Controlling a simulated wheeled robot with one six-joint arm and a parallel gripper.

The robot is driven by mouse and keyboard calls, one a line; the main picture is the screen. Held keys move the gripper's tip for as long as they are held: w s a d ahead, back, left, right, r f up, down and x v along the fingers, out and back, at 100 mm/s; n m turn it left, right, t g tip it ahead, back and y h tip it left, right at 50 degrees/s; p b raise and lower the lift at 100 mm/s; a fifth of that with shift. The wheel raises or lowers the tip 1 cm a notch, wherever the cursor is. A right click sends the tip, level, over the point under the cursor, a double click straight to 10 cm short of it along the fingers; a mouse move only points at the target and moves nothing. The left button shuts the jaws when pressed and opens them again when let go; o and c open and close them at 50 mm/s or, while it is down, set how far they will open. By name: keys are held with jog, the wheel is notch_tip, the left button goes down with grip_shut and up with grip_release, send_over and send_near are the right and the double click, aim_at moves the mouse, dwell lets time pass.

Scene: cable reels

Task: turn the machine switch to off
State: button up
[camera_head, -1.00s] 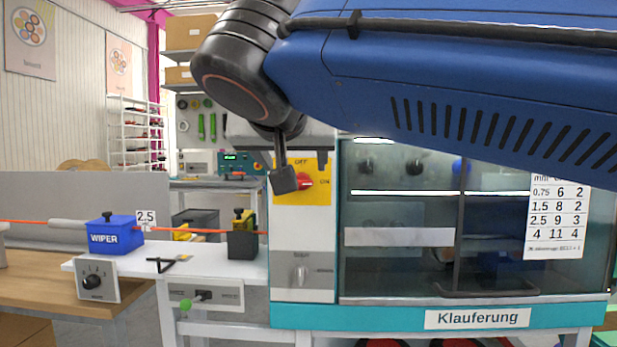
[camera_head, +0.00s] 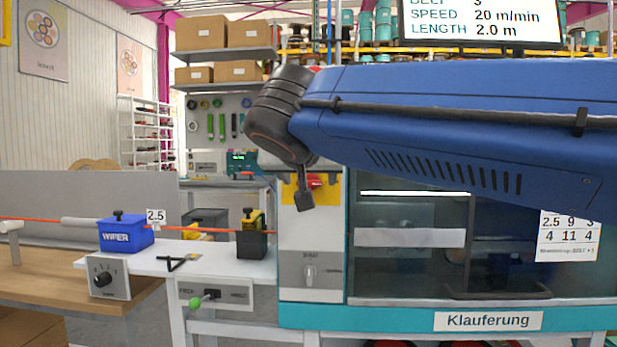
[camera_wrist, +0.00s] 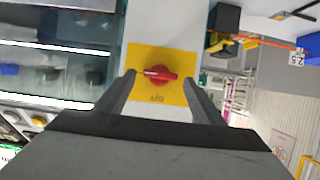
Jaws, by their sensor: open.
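The machine switch is a red rotary knob (camera_wrist: 158,75) on a yellow plate (camera_wrist: 178,55) on the machine's pale front panel. In the wrist view its handle lies crosswise, its pale mark at the left end, about a quarter turn from the upside-down OFF label. My gripper (camera_wrist: 158,82) is open, with one finger on each side of the knob in that view. I cannot tell any contact. In the head view my gripper (camera_head: 304,193) hangs before the yellow plate (camera_head: 287,188) and hides much of the knob and its lettering.
The glazed machine cabinet (camera_head: 400,272) stands right of the panel, partly covered by my arm. A grey knob (camera_head: 310,274) sits lower on the panel. Left is a bench with a blue wiper box (camera_head: 126,236), a black-yellow block (camera_head: 251,240) and an orange cable (camera_head: 190,229).

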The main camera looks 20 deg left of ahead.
jog(key=c, duration=1)
jog(key=shift+c, duration=0.2)
jog(key=n+h, duration=0.2)
jog(key=shift+s+a+f+n+t, duration=0.1)
jog(key=shift+a+n+t, duration=0.2)
jog(key=shift+a+t, duration=0.1)
jog(key=n+t+h, duration=0.1)
jog(key=n, duration=0.2)
jog(key=f+n+t+h, duration=0.1)
jog(key=n, duration=0.3)
jog(key=a+n+t+h, duration=0.1)
jog(key=n+t+h, duration=0.1)
jog(key=n, duration=0.1)
jog(key=shift+s+f+n, duration=0.15)
jog(key=shift+f+n, duration=0.15)
